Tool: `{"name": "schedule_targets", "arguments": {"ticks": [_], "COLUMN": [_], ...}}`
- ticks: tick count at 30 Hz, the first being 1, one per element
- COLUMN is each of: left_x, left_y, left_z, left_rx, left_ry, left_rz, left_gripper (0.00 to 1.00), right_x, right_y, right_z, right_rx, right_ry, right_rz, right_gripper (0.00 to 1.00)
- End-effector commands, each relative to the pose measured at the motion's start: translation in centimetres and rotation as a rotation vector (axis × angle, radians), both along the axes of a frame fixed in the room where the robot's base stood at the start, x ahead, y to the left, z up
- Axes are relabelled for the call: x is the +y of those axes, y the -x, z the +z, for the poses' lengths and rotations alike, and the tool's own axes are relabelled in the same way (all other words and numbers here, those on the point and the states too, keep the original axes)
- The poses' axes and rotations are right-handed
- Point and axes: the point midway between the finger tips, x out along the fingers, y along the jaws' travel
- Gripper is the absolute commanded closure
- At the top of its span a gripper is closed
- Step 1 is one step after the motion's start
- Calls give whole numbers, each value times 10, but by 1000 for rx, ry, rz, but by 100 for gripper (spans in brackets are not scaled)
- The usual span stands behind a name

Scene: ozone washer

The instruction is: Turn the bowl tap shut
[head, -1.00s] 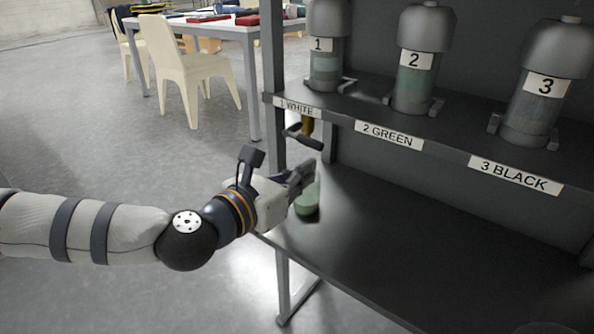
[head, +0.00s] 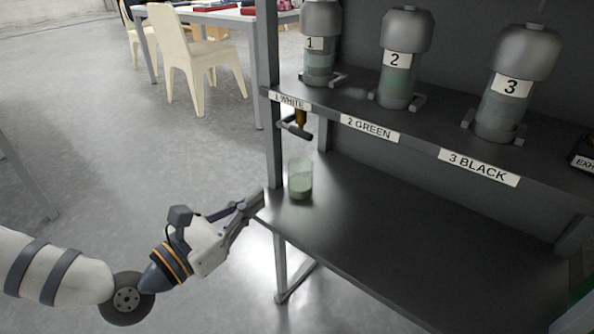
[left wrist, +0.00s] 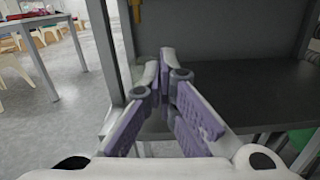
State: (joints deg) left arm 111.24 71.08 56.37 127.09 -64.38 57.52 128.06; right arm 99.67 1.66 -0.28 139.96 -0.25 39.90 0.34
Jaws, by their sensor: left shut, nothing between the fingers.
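The tap with a brass body (head: 301,117) and a dark lever handle (head: 297,131) hangs under the upper shelf, by the label 1 WHITE. The handle lies sideways, roughly level. In the left wrist view a brass piece of the tap (left wrist: 137,11) shows at the top edge. A clear glass (head: 300,182) with pale green liquid stands upright on the lower shelf below the tap. My left gripper (head: 256,200) is shut and empty, below the tap and left of the glass, near the shelf's front corner. Its fingertips (left wrist: 166,60) meet in the left wrist view. My right gripper is out of view.
Several numbered grey-capped containers stand on the upper shelf (head: 425,130). The rack's front left post (head: 269,95) rises close to my left gripper. The lower shelf (head: 400,220) is clear right of the glass. A cream chair (head: 195,60) stands behind on open floor.

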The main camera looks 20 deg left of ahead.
Motion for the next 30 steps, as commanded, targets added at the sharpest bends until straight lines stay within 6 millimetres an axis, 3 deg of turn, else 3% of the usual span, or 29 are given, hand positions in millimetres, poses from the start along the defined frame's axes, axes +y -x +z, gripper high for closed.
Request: {"name": "schedule_targets", "arguments": {"ticks": [13, 15, 19, 30], "left_x": [-34, -34, -36, -37], "left_y": [-88, -88, -90, -91], "left_z": [9, 26, 40, 44], "left_rx": [-3, -5, -4, 0], "left_ry": [0, 0, -1, -1], "left_rz": [-1, -1, 0, -1], "left_gripper": [100, 100, 100, 100], "right_x": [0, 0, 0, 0], "right_y": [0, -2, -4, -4], "right_z": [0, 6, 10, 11], "right_rx": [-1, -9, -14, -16], "right_ry": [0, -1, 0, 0], "right_rz": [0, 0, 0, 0], "right_gripper": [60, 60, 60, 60]}}
